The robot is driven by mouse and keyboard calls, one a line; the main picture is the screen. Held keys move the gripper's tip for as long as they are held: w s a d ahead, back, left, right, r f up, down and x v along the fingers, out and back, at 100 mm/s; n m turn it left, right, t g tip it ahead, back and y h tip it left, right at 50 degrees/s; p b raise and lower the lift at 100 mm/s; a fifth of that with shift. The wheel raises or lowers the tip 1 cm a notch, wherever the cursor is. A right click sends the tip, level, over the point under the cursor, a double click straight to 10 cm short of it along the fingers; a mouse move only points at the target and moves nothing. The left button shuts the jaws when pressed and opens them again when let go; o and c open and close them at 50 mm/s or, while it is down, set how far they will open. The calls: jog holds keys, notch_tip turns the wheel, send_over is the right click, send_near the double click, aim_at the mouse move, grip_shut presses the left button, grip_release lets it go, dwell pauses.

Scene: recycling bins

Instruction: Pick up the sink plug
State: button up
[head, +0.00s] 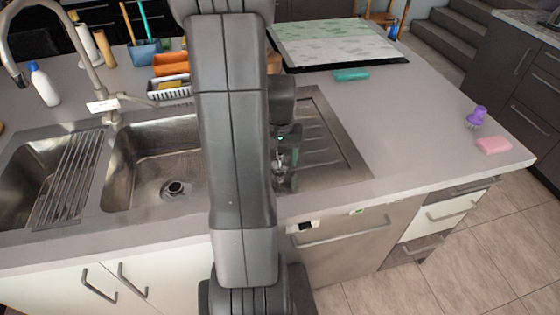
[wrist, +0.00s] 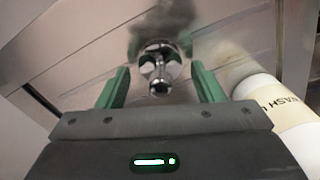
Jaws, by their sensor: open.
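The sink plug (wrist: 159,70) is shiny metal with a round base and a knobbed stem. In the wrist view it lies between the two green fingers of my gripper (wrist: 162,87), which is open, with a gap showing on each side. In the head view my gripper (head: 284,165) is over the steel drainboard, partly hidden behind my arm. A small metallic bit of the plug (head: 278,158) shows there beside the fingers.
A white labelled bottle (wrist: 277,110) stands close to the right finger in the wrist view. The double sink (head: 150,155) is left of my arm. A pink sponge (head: 494,145) and purple brush (head: 477,117) sit at the right; the counter between is clear.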

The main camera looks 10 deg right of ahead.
jog(key=shift+f, duration=0.75)
jog(key=c, duration=0.8)
jog(key=shift+c, duration=0.2)
